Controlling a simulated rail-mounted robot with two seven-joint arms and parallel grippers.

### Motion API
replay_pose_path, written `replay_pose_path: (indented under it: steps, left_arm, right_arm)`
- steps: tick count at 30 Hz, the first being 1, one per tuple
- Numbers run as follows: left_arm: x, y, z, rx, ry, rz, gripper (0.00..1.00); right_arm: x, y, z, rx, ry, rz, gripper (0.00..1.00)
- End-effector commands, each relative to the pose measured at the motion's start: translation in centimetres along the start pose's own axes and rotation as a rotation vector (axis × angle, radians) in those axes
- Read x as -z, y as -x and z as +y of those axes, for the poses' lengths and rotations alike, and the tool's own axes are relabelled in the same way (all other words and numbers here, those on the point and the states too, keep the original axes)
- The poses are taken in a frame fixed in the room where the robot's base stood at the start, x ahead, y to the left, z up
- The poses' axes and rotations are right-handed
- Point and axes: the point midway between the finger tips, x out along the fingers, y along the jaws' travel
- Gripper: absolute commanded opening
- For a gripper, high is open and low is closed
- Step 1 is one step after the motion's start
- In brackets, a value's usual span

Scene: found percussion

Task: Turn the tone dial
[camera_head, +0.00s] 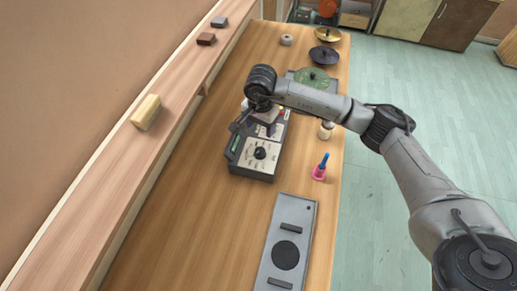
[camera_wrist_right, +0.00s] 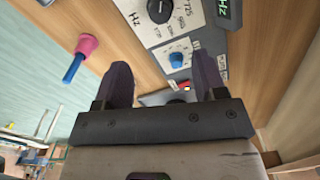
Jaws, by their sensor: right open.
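The tone unit (camera_head: 254,172) is a grey box with a white panel on the wooden table. Its black round dial (camera_head: 260,153) stands clear of my gripper; in the right wrist view the dial (camera_wrist_right: 160,9) is at the top edge, by a scale marked Hz. A smaller blue knob (camera_wrist_right: 177,60) appears between my fingers in that view, beyond their tips. My right gripper (camera_head: 267,127) is over the far part of the unit and hides some of it. In the right wrist view its fingers (camera_wrist_right: 163,70) are apart with nothing between them. My left gripper is not in view.
A grey panel with a black disc (camera_head: 286,254) lies nearer. A small bottle (camera_head: 326,130) and cymbals (camera_head: 324,55) are farther off. A raised shelf (camera_head: 108,172) runs along the left. Table left of the panel is clear.

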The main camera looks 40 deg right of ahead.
Motion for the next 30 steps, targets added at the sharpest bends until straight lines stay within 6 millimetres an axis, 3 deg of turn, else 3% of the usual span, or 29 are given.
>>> replay_pose_path:
  steps: [18, 30]
  left_arm:
    - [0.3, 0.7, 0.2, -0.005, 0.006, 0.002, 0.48]
    - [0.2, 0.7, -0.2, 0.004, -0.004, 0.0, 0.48]
  right_arm:
    - [-0.1, -10.3, 0.0, -0.001, -0.001, -0.003, 0.65]
    - [-0.1, -13.1, 0.0, 0.0, 0.0, -0.002, 0.65]
